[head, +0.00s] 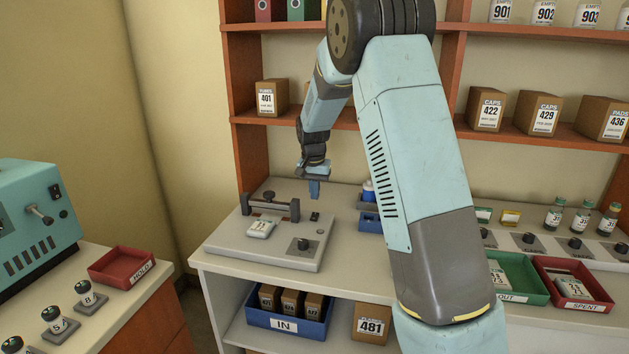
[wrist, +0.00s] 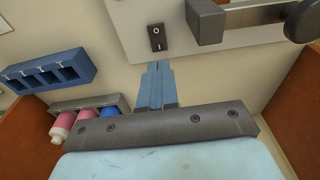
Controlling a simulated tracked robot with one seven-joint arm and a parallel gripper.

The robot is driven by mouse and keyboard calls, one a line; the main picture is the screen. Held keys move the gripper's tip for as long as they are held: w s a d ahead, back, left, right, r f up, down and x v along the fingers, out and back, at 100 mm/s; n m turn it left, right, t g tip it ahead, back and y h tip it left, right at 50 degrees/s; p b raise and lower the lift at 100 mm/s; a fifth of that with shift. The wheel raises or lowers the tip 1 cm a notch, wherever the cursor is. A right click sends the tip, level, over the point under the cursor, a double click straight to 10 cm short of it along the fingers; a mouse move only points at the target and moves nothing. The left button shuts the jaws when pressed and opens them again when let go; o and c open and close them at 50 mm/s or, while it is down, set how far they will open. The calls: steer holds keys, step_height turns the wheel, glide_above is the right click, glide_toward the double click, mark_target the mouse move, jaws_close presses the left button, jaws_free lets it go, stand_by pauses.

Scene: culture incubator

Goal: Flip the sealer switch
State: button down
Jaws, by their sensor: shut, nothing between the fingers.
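The sealer (head: 232,238) is a flat grey unit on the bench, left of centre in the head view. A dark clamp bar (head: 270,208) stands at its back, and a white labelled pouch (head: 261,228) lies on it. The sealer switch (head: 315,216) is a small black rocker near the right edge; in the wrist view the switch (wrist: 157,37) shows an O and an I mark. My gripper (head: 314,195) points down above the switch area. In the wrist view my gripper (wrist: 159,66) has its blue fingers together and empty, with the tips appearing just below the switch. Contact cannot be told.
A dark knob (head: 303,245) sits at the sealer's front. A blue rack (wrist: 45,72) and a grey holder with pink and blue-capped vials (wrist: 88,117) are nearby. Green OUT (head: 520,283) and red SPENT (head: 590,301) trays stand to the right. Shelves rise behind.

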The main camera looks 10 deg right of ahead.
mark_target(315, 213)
steer(key=f, duration=0.5)
steer(key=shift+w+d+f, duration=0.15)
steer(key=shift+w+f, duration=0.15)
steer(key=shift+f, duration=0.1)
